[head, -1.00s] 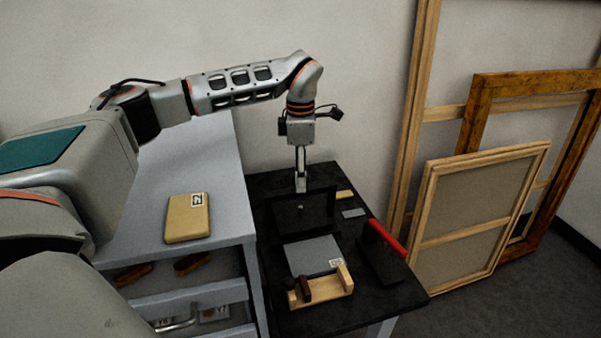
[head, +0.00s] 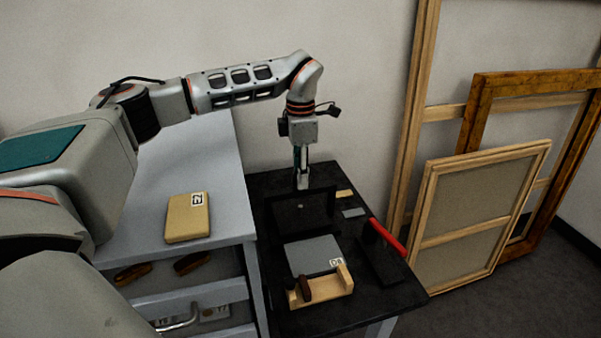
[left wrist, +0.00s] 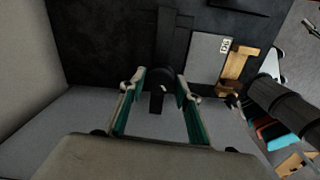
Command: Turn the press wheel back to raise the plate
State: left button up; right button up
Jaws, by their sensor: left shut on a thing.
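The press is a black frame (head: 318,208) standing on the dark table below my left gripper (head: 302,183), which points straight down at its top. In the left wrist view, my left gripper (left wrist: 158,84) has its fingers on either side of a dark round wheel part (left wrist: 157,76) with a short stub, and is shut on it. Most of the wheel is hidden by the fingers in the head view. The height of the press plate is not clear against the black frame. My right gripper is in neither view.
A grey labelled block (head: 314,254) and a wooden holder (head: 325,289) lie in front of the press. A red-handled black tool (head: 388,238) lies to the right. A yellow box (head: 187,217) sits on the grey cabinet. Wooden frames (head: 480,215) lean at the right wall.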

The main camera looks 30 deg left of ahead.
pick_arm(q)
jog(key=n, duration=1.1)
jog(key=shift+n, duration=0.4)
jog(key=n, duration=0.3)
jog(key=shift+n, duration=0.3)
jog(key=n, duration=0.3)
jog(key=shift+n, duration=0.3)
jog(key=n, duration=0.4)
jog(key=shift+b, duration=0.4)
jog(key=n, duration=0.4)
jog(key=shift+b, duration=0.35)
jog(key=shift+n, duration=1)
jog(key=n+b, duration=0.1)
jog(key=n, duration=0.1)
jog(key=shift+n, duration=1.2)
jog(key=shift+n+b, duration=0.3)
jog(key=shift+n, duration=1.8)
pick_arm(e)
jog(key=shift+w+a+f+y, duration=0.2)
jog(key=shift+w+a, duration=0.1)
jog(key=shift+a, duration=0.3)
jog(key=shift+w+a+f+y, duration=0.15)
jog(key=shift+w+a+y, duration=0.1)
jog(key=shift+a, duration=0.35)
